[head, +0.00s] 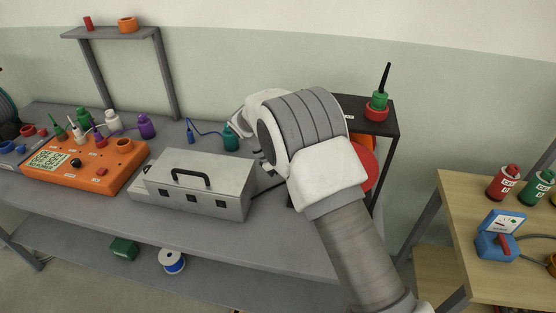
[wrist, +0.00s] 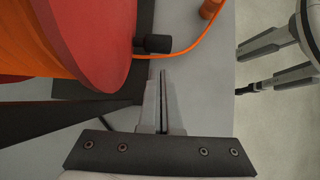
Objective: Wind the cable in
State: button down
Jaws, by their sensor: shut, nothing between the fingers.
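A cable reel with a red flange (wrist: 95,30) and orange cable wound on it fills the upper left of the wrist view. In the head view part of its red flange (head: 369,168) shows behind my arm. A black knob (wrist: 156,44) sticks out beside the flange. A loose orange cable (wrist: 196,48) runs from near the knob over the grey bench to an orange end piece (wrist: 210,9). My gripper (wrist: 162,74) is shut and empty, its fingertips just below the knob and cable in the picture. I cannot tell whether they touch. My arm hides the gripper in the head view.
A grey case with a handle (head: 190,190) stands on the bench left of my arm. An orange instrument box (head: 70,167) is farther left. A black stand (head: 384,128) bears a green and red connector (head: 377,106). A wooden table (head: 460,200) is at right.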

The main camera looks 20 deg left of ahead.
jog(key=v, duration=1.1)
jog(key=shift+r, duration=0.15)
jog(key=c, duration=1.5)
grip_release()
jog(key=shift+a, duration=0.1)
jog(key=shift+c, duration=0.2)
